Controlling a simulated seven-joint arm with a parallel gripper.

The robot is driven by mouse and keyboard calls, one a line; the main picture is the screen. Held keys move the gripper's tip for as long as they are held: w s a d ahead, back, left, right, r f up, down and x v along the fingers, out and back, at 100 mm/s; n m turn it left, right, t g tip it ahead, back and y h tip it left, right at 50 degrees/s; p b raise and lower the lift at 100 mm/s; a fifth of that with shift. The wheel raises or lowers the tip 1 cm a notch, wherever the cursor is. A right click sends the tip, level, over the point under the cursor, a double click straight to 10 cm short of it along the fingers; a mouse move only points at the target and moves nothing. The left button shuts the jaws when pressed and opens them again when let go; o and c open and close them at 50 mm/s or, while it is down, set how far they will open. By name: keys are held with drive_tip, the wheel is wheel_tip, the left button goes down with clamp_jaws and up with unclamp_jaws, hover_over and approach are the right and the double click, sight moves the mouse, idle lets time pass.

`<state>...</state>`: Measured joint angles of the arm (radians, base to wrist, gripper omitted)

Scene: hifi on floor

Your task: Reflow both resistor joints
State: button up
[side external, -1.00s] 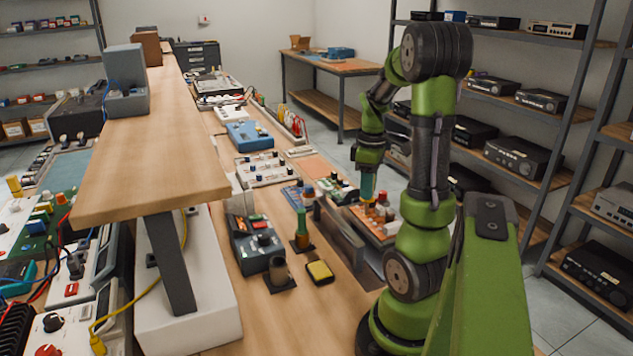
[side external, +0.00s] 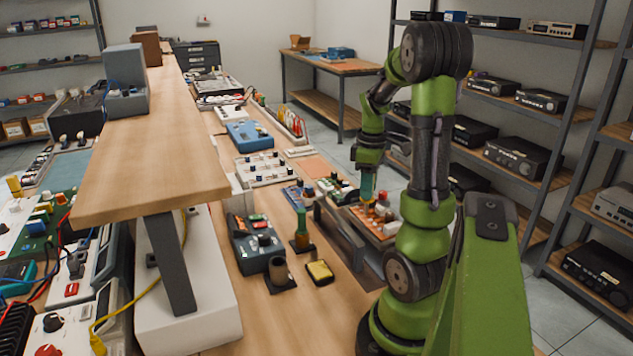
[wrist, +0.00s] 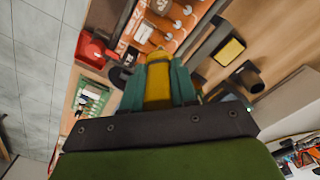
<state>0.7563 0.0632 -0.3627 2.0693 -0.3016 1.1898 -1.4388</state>
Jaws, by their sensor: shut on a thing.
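My gripper (side external: 367,188) points down over the orange-red board area (side external: 386,226) at the right edge of the bench. In the wrist view its teal fingers (wrist: 160,60) are shut on a yellow-handled tool (wrist: 158,84), which looks like a soldering iron. The orange board (wrist: 178,14) lies just beyond the fingers, with pale, rounded parts on it. The tool's tip is hidden or too small to make out, so I cannot tell whether it touches a joint. The resistor is not clearly distinguishable.
A yellow sponge in a black tray (side external: 320,272), a dark cup-like holder (side external: 280,273) and a grey station (side external: 256,244) stand left of the board. A grey upright panel (side external: 340,238) stands beside it. A green circuit board (wrist: 92,98) lies nearby. A raised wooden shelf (side external: 150,150) bounds the left.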

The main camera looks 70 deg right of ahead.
drive_tip(key=shift+a, duration=0.1)
drive_tip(key=shift+r, duration=2.25)
